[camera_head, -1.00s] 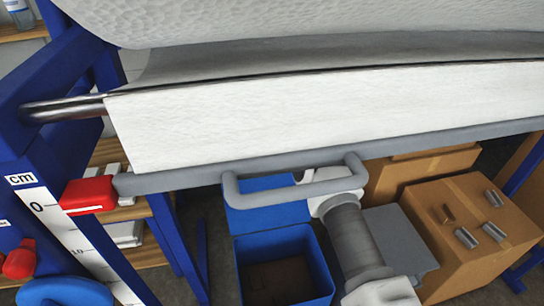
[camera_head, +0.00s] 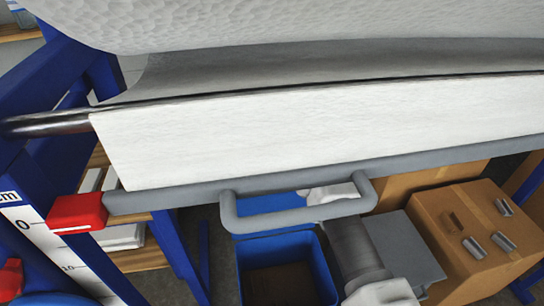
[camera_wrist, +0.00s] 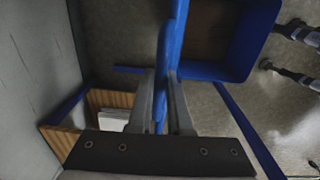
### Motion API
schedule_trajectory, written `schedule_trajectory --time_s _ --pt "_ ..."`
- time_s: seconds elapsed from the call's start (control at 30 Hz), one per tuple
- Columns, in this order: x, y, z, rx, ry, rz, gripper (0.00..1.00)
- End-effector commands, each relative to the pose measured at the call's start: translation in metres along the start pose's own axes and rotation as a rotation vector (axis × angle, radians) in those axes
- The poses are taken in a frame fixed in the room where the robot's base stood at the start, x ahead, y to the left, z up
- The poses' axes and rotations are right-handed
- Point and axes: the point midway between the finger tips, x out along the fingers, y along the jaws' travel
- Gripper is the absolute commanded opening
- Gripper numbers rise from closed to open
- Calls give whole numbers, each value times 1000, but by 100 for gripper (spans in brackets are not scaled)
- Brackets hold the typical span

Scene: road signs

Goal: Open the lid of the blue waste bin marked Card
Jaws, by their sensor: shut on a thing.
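The blue waste bin (camera_head: 320,262) stands on the floor at lower centre in the head view, its dark inside showing. Its blue lid (camera_head: 262,228) stands raised at the bin's back edge, partly hidden by a grey handle bar and my arm. No "Card" marking is readable. In the wrist view, my gripper (camera_wrist: 164,82) is shut on the thin blue lid (camera_wrist: 170,45), which runs between the two fingers. The open bin (camera_wrist: 245,45) shows to the right of the lid there. My fingers are hidden in the head view.
A grey rail with a handle (camera_head: 300,214) and a white sheet roll (camera_head: 330,125) cross above the bin. Cardboard boxes (camera_head: 440,215) stand to the right. A blue frame with wooden shelves (camera_head: 140,258) and a red block (camera_head: 78,213) is at left.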

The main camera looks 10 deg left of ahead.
Motion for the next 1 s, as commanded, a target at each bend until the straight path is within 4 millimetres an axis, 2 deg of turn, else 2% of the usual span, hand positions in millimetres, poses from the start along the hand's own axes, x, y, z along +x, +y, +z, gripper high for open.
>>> schedule_trajectory --time_s 0.03,0.17,0.2,0.53,0.83,1.0 --pt "-2 1 -2 -3 3 3 22" --pt "-2 1 -2 -2 2 2 46" --pt "-1 0 -2 -2 2 2 47" --pt "-7 1 0 -1 0 2 47" --pt "-55 1 -1 -1 0 5 47" --pt "-73 1 -1 -2 1 3 47"
